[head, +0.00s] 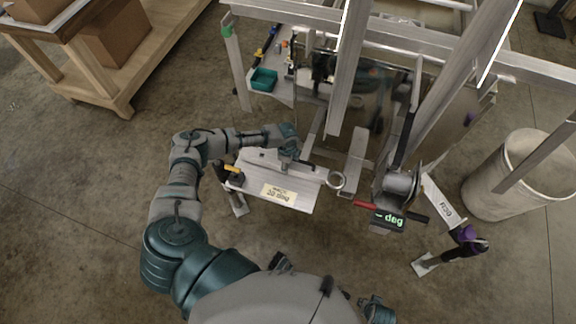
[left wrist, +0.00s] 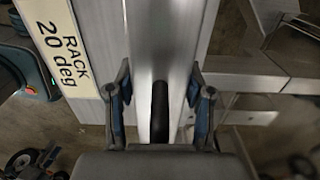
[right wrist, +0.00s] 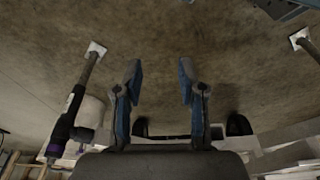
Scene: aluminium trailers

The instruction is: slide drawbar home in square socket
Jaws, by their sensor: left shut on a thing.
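My left gripper (head: 290,158) is at the upper edge of a pale panel (head: 300,202) labelled "RACK 20 deg". In the left wrist view its fingers (left wrist: 160,105) stand either side of a shiny aluminium bar, which I take to be the drawbar (left wrist: 160,45). A black rounded grip (left wrist: 160,112) lies between the fingers. The finger contact is partly hidden. I cannot make out the square socket. My right gripper (right wrist: 160,85) is open and empty, with bare floor beyond it.
An aluminium trailer frame (head: 347,70) rises behind the panel. A readout (head: 389,220) showing "- deg" is right of the ring. A purple-handled leg (head: 465,240) and a pale bin (head: 515,175) stand at right. A wooden bench (head: 120,80) is at upper left.

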